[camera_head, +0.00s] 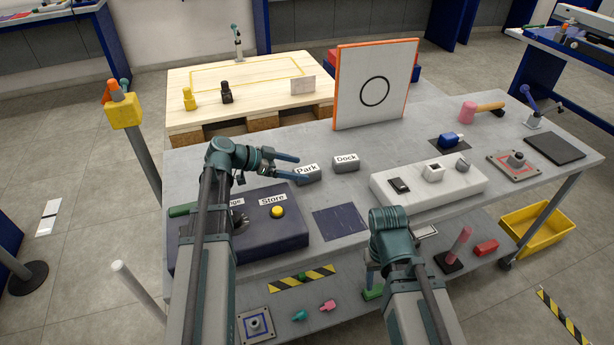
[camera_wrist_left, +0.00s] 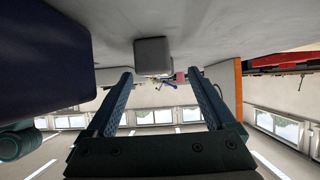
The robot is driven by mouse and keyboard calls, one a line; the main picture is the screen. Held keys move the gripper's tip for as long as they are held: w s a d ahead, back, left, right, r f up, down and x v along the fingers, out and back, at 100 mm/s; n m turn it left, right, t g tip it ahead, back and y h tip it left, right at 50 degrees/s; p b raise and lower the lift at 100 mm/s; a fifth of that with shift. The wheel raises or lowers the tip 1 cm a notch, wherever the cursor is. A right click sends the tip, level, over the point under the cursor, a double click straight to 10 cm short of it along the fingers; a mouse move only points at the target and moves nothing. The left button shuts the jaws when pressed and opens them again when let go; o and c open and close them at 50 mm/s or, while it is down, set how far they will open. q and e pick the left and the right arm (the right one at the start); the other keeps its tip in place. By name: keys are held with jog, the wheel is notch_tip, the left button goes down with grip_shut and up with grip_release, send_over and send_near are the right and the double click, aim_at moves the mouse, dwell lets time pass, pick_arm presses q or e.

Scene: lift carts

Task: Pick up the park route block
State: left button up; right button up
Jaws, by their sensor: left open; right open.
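The Park block (camera_head: 306,175) is a dark grey block with a white "Park" label, standing on the grey table (camera_head: 350,207). My left gripper (camera_head: 297,168) is open just left of it, fingers pointing right towards it. In the left wrist view, which is upside down, a grey block (camera_wrist_left: 153,56) shows ahead between the open fingers (camera_wrist_left: 159,75); its label is not visible there, but its place fits the Park block. It appears clear of both fingers. A similar Dock block (camera_head: 345,163) stands to its right. My right gripper (camera_head: 371,280) is low at the table's front, partly hidden by its arm.
A dark blue box (camera_head: 283,228) with a yellow button and "Store" label stands in front of the left gripper. An orange-edged panel (camera_head: 372,85) with a ring stands behind the blocks. A white switch unit (camera_head: 430,192) lies to the right. A dark mat (camera_head: 340,222) lies in front.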

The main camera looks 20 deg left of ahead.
aim_at(304, 170)
pick_arm(q)
jog(key=b+x, duration=0.1)
jog(key=x, duration=0.3)
jog(key=shift+s+d, duration=0.1)
jog(key=shift+d, duration=0.05)
grip_shut()
